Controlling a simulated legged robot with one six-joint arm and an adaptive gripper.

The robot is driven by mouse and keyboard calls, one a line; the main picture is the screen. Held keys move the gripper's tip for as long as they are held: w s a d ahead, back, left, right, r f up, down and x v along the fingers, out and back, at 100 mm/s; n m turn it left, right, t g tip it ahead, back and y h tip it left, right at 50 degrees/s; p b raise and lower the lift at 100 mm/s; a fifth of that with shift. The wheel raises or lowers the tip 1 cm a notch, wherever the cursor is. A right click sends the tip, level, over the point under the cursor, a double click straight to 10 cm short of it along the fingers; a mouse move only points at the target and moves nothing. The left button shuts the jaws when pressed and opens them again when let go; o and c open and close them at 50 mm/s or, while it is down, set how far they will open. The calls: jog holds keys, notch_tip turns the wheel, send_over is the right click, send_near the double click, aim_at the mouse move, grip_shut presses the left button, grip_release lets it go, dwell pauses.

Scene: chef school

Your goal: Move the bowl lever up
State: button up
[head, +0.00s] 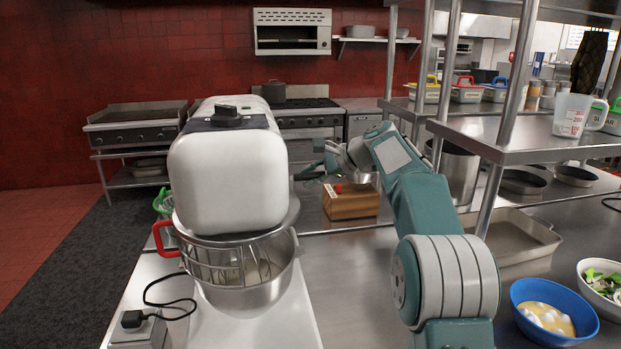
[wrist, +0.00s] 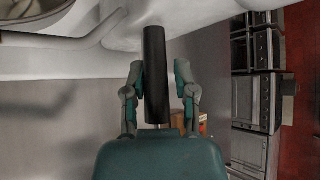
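The white stand mixer (head: 230,175) stands at the left, with its steel bowl (head: 245,297) under a wire guard. In the wrist view the bowl lever (wrist: 156,80) is a black cylindrical handle at the mixer's white body (wrist: 195,12). My gripper (wrist: 160,64) has one finger on each side of the lever. The fingers are open, with a narrow gap clearest on the right; contact on the left is hard to tell.
A wooden block (head: 350,203) stands on the steel counter beyond my arm. A metal shelf (head: 535,140) with a measuring jug (head: 572,115) is at the right. A blue bowl (head: 525,291) sits at the front right. A cable (head: 172,303) lies left of the mixer.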

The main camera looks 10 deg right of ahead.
jog(key=shift+o, duration=0.6)
jog(key=shift+d, duration=0.1)
jog(key=v, duration=1.2)
